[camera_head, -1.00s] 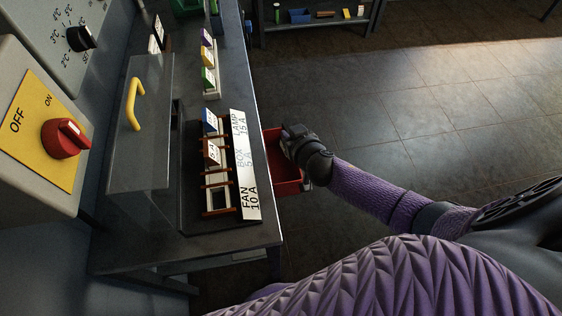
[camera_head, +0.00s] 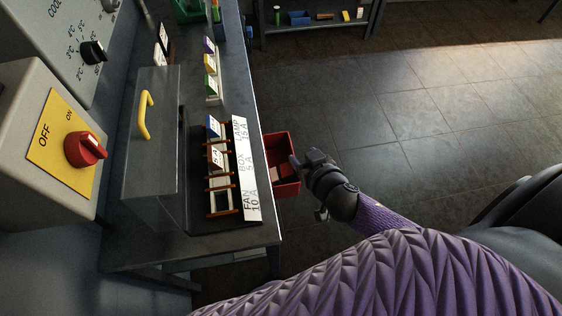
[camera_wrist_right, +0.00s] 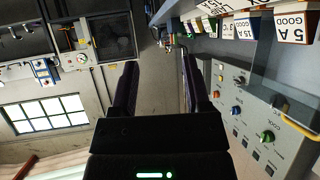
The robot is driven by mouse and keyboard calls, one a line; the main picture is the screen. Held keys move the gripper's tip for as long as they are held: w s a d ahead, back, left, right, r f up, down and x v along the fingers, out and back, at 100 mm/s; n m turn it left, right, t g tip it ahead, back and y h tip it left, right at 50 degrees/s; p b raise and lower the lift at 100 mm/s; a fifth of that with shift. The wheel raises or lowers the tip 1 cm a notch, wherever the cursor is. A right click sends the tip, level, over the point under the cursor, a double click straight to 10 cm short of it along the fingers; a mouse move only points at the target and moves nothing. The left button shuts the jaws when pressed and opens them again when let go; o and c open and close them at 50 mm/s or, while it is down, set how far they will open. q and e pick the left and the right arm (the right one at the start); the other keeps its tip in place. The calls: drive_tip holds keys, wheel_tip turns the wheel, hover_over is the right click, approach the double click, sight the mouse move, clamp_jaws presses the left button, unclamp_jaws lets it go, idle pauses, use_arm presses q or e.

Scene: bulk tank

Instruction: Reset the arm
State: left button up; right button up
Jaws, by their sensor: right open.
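My right gripper (camera_head: 308,160) is open and empty. It is beside the bench's right edge, next to a red bin (camera_head: 287,181) that hangs there with small pieces in it. In the right wrist view the two dark fingers of the right gripper (camera_wrist_right: 158,88) stand apart with nothing between them. The right forearm (camera_head: 385,220) is purple and bent across the front. My left gripper is not in view.
The bench (camera_head: 190,250) carries a fuse holder (camera_head: 222,187) with labels LAMP, BOX and FAN, and a clear cover with a yellow handle (camera_head: 145,115). A red switch (camera_head: 85,150) is at left. Open tiled floor (camera_head: 440,110) lies to the right.

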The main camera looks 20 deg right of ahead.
idle(0.3)
drive_tip(key=s+d+f+n+g, duration=0.15)
drive_tip(key=s+f+g, duration=0.55)
drive_tip(key=s+f, duration=1.1)
drive_tip(key=s+a+f+n+g, duration=0.1)
drive_tip(key=s+f+g, duration=0.1)
drive_tip(key=s, duration=0.5)
drive_tip(key=s+a+f+g, duration=0.2)
drive_tip(key=s+f, duration=0.2)
drive_tip(key=s, duration=0.4)
drive_tip(key=shift+s+a+f+n+g, duration=0.15)
drive_tip(key=shift+a+n+g, duration=0.15)
drive_tip(key=shift+n+g, duration=0.1)
